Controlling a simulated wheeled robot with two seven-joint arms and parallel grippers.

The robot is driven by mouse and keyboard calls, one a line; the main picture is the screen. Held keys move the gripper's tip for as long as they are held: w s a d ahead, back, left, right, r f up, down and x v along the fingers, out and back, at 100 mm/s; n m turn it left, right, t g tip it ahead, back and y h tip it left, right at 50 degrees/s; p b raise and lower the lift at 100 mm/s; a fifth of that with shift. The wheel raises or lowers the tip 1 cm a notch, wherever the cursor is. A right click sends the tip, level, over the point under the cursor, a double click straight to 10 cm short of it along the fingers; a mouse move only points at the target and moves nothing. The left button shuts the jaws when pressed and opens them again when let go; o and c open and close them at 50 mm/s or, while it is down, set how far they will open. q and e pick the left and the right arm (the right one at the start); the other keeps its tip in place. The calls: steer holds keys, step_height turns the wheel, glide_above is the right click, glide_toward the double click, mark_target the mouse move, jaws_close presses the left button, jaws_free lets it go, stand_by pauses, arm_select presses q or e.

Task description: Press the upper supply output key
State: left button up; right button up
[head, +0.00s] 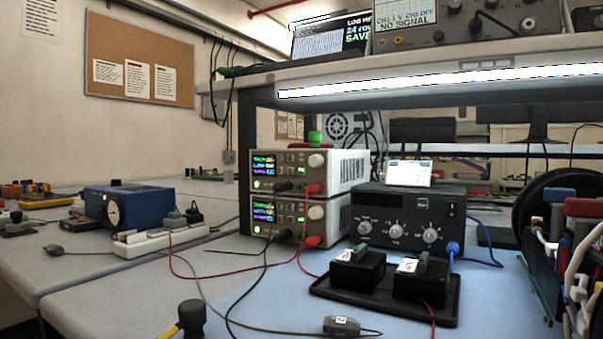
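Two beige bench supplies are stacked under the shelf in the head view. The upper supply (340,168) has a lit display (264,165), small keys right of it, a pale knob (316,160), and a green light (257,185) at its lower left. Which small key is the output key is too small to tell. A black plug and a red plug (313,189) sit in its lower front. The lower supply (339,212) looks alike, with its own lit display and plugs. Neither of my grippers shows in this view.
Red and black leads (263,262) hang before the supplies. A dark knobbed box (410,215) stands to their right, behind a black tray (384,308) with two black blocks. A white power strip (160,240) lies left. Cables and a black ring crowd the right edge.

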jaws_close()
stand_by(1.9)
